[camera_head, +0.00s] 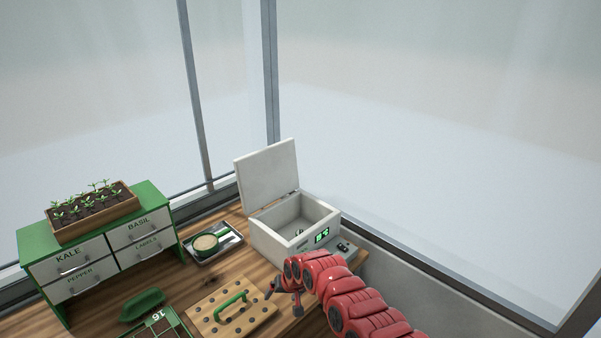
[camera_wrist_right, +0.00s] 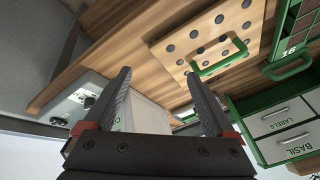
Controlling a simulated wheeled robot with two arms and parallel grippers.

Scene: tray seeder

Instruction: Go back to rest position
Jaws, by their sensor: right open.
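My right arm comes in from the lower right in the head view, red and segmented. Its gripper (camera_head: 284,288) is above the front right part of the wooden bench, beside the dibber board. In the right wrist view the gripper (camera_wrist_right: 165,105) shows two dark fingers spread wide with nothing between them. The wooden board (camera_head: 232,312) with dark holes and a green handle lies on the bench, apart from the gripper, and also shows in the wrist view (camera_wrist_right: 215,45). My left gripper is not in view.
A white box (camera_head: 268,240) with its lid open stands behind my right gripper. A metal tray (camera_head: 225,248) holds a green cup. A green drawer cabinet (camera_head: 150,192) bears a seedling planter (camera_head: 125,205).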

